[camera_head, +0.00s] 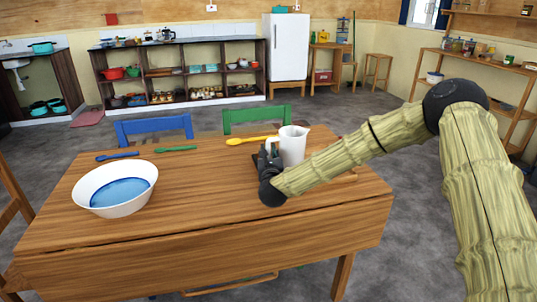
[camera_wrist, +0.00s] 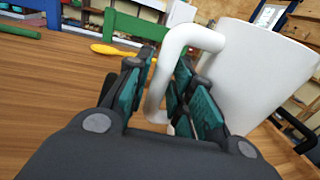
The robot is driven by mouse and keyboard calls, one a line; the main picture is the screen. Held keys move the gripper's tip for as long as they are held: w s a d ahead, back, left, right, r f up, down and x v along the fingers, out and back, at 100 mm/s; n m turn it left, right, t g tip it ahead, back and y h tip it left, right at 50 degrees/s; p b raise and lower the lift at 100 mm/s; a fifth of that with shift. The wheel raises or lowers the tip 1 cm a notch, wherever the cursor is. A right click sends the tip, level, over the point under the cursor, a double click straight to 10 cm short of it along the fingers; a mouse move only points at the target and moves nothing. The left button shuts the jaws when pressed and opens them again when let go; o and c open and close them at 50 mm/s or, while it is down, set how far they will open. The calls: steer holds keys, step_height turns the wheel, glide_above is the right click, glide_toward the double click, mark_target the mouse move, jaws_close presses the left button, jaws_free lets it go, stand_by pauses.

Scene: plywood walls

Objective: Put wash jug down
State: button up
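The wash jug is a white pitcher (camera_head: 292,146) over the right part of the wooden table, with a dark flat item partly visible below it. In the wrist view the white jug body (camera_wrist: 255,75) fills the right side, tilted in the picture, and its handle runs between my fingers. My gripper (camera_head: 270,160) is at the jug's left side. In the wrist view the gripper (camera_wrist: 165,95) has its teal-padded fingers on both sides of the handle. Firm contact with the handle is hard to judge. Whether the jug's base touches anything is hidden.
A white basin with a blue inside (camera_head: 117,188) stands on the table's left (camera_head: 200,225). Blue (camera_head: 117,156), green (camera_head: 176,149) and yellow (camera_head: 252,140) utensils lie along the far edge. Blue (camera_head: 153,128) and green (camera_head: 256,116) chairs stand behind. The table's front middle is clear.

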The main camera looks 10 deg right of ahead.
steer(key=shift+s, duration=0.25)
steer(key=s, duration=0.3)
steer(key=s+a, duration=0.1)
steer(key=s, duration=0.3)
steer(key=s+a, duration=0.1)
steer(key=s, duration=0.3)
steer(key=shift+s+b, duration=0.2)
steer(key=shift+b, duration=0.1)
